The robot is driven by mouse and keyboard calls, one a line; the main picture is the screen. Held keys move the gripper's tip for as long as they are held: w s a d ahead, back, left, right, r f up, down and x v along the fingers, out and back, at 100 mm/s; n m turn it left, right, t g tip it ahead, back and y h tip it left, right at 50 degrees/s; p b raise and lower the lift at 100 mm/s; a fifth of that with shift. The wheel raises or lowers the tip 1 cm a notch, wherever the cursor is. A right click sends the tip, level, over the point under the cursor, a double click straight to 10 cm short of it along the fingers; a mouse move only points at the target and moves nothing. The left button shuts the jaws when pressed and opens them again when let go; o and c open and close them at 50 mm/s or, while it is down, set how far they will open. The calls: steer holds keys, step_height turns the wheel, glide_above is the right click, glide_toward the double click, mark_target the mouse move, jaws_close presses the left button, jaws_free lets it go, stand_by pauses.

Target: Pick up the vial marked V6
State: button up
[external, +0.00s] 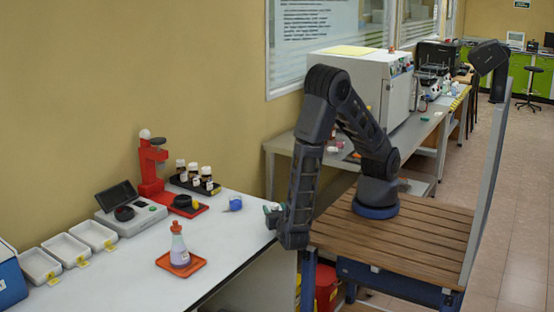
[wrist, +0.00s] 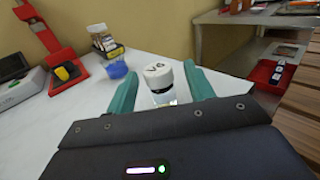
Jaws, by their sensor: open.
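A vial with a white cap marked V6 (wrist: 158,71) stands upright on the white bench in the wrist view. My gripper (wrist: 160,68) is open, with one teal finger on each side of the vial. The near finger bases and the dark gripper body hide the vial's lower part. I cannot tell whether either finger touches it. In the external view my gripper (external: 272,213) is low at the right edge of the bench, and I cannot make out the vial there.
A black rack (external: 183,183) with several brown vials stands at the bench's back. A blue object (external: 234,203) lies between it and my gripper. A red stand (external: 149,165) and an orange tray (external: 196,266) with a bottle (external: 179,246) are farther left.

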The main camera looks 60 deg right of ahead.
steer(key=shift+w+d, duration=0.3)
steer(key=shift+w, duration=0.05)
steer(key=c, duration=1)
steer(key=shift+c, duration=0.2)
